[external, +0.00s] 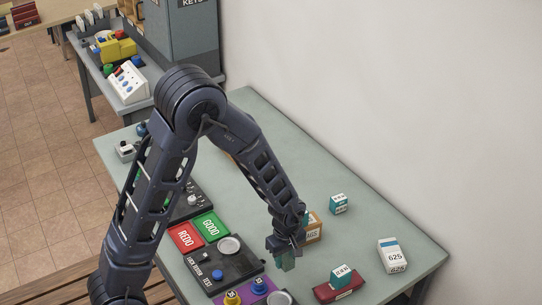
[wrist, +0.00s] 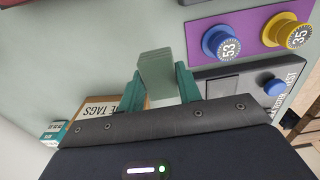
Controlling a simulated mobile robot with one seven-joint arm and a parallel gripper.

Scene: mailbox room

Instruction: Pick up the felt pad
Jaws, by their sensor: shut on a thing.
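The felt pad (wrist: 156,72) is a grey-green block in the wrist view, between the two teal fingers of my gripper (wrist: 158,88). My gripper is shut on it, and the pad sticks out past the fingertips. In the external view my gripper (external: 284,258) points down over the table, right of the black button panel. The pad is hard to tell from the fingers there. I cannot tell for sure how far it is above the table.
The black panel (external: 226,268) and purple panel (external: 262,292) with knobs lie left of and below my gripper. A cardboard tags box (external: 314,229) stands close behind it. A red pad (external: 338,292) with a teal box (external: 342,276) and a white 625 box (external: 391,250) stand to the right.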

